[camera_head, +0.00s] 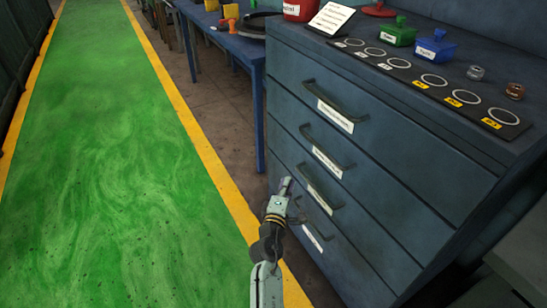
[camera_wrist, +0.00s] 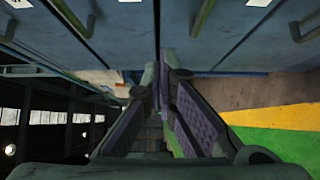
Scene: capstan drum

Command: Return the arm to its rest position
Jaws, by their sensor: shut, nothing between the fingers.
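My gripper (camera_head: 286,186) is at the lower middle of the head view, in front of the dark blue drawer cabinet (camera_head: 378,215), beside its left front side near the lower drawers. In the wrist view my gripper (camera_wrist: 162,62) has its fingers together and empty, pointing at the drawer fronts. Whether it touches the cabinet cannot be told. My arm reaches up from the bottom edge of the head view. All the drawers look shut.
The cabinet top holds a black board (camera_head: 429,81) with ringed spots, a green block (camera_head: 397,36), a blue block (camera_head: 435,50) and small weights. A blue table (camera_head: 249,49) stands behind. The green floor lane (camera_head: 100,160) at left is clear.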

